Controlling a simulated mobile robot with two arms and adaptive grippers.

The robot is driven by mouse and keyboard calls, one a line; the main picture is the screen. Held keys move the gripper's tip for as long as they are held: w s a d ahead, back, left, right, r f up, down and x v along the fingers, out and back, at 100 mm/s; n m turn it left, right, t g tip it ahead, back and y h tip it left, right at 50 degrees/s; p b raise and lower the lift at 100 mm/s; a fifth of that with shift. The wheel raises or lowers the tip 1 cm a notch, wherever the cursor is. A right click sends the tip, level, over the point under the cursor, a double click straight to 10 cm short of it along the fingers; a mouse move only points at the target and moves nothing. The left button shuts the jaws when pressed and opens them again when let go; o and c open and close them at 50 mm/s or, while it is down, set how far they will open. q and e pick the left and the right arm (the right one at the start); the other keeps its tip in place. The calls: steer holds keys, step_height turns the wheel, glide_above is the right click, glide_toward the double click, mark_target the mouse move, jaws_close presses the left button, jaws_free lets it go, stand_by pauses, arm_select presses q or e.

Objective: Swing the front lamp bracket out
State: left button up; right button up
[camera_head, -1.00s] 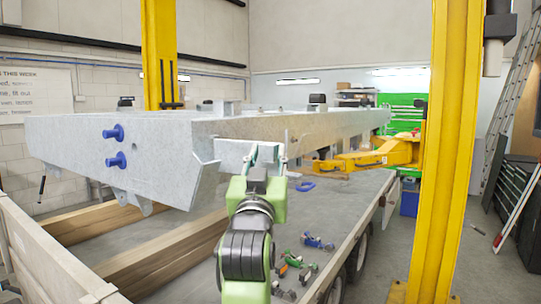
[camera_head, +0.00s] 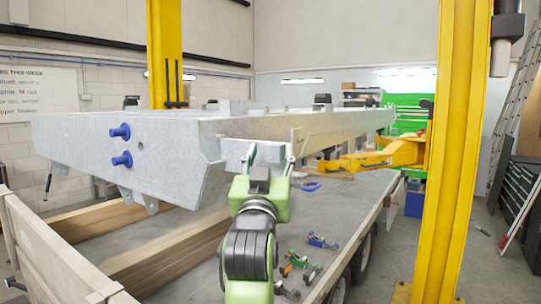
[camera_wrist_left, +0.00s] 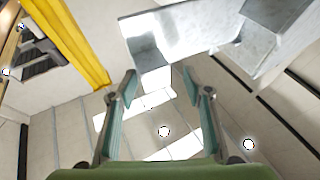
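The galvanised trailer frame (camera_head: 160,160) spans the head view, its end face towards me with two blue pegs (camera_head: 121,131). A flat grey plate, seemingly the front lamp bracket (camera_head: 236,152), sticks out from the frame's near corner towards my left gripper (camera_head: 270,153). In the left wrist view the bracket (camera_wrist_left: 150,42) is a bent shiny plate, its lower end lying between the fingertip lines. My left gripper (camera_wrist_left: 159,74) is open there, with a finger on each side and gaps visible. Contact cannot be told. My right gripper is not in view.
A yellow lift post (camera_head: 454,150) stands at right and another (camera_head: 164,55) behind the frame. A yellow lift arm (camera_head: 385,157) reaches under the frame. A flatbed (camera_head: 345,205) with several small coloured clamps (camera_head: 322,241) lies below right. Timber beams (camera_head: 165,255) lie under the frame.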

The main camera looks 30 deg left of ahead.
arm_select(q)
steer(key=v, duration=0.7)
steer(key=shift+s, duration=0.2)
steer(key=shift+d, duration=0.15)
